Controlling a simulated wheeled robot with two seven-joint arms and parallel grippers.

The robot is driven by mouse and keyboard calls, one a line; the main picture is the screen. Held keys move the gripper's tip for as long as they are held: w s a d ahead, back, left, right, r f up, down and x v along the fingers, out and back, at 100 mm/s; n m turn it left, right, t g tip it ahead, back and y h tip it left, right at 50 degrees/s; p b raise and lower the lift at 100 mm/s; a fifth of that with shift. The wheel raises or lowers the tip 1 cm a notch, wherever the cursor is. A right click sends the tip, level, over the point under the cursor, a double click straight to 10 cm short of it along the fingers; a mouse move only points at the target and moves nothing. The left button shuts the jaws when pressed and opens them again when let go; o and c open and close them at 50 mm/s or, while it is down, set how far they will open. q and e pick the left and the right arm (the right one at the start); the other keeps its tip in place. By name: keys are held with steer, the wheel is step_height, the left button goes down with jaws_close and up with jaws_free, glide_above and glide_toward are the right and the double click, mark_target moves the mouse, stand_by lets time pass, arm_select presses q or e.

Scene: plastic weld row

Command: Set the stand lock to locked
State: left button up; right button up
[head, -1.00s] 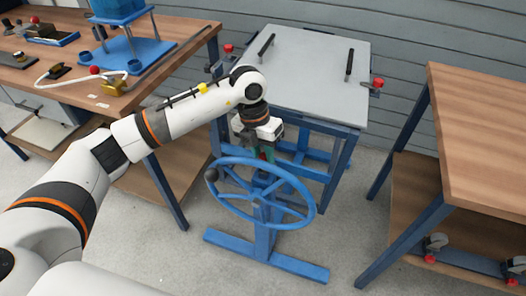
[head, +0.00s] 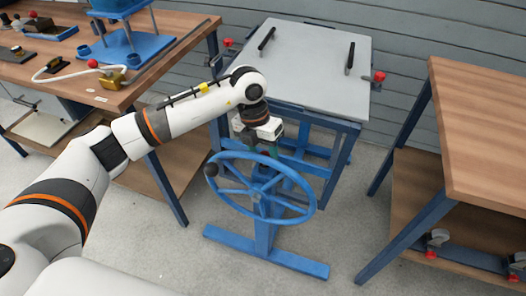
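My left gripper (head: 268,150) points down just beyond the wheel's far rim. Its fingers are mostly hidden behind the rim, so I cannot tell whether they are open, shut or touching anything. I cannot make out the stand lock; the area at the gripper's fingertips is hidden. My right gripper is not in view.
A blue-framed table with a grey plate (head: 312,65) and red-knobbed clamps stands behind the wheel. A wooden bench (head: 150,75) with fixtures is at the left, another wooden bench (head: 485,120) at the right. Floor is clear between the stand and right bench.

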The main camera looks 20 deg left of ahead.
arm_select(q)
steer(key=shift+w+r, duration=0.1)
steer(key=shift+r, duration=0.3)
step_height(320, 180, up, 11)
steer(key=a+p, duration=0.1)
steer(key=a, duration=0.1)
steer(key=shift+w, duration=0.2)
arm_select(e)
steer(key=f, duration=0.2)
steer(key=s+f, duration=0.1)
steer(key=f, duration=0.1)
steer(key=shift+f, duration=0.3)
arm_select(q)
steer(key=shift+a+f, duration=0.1)
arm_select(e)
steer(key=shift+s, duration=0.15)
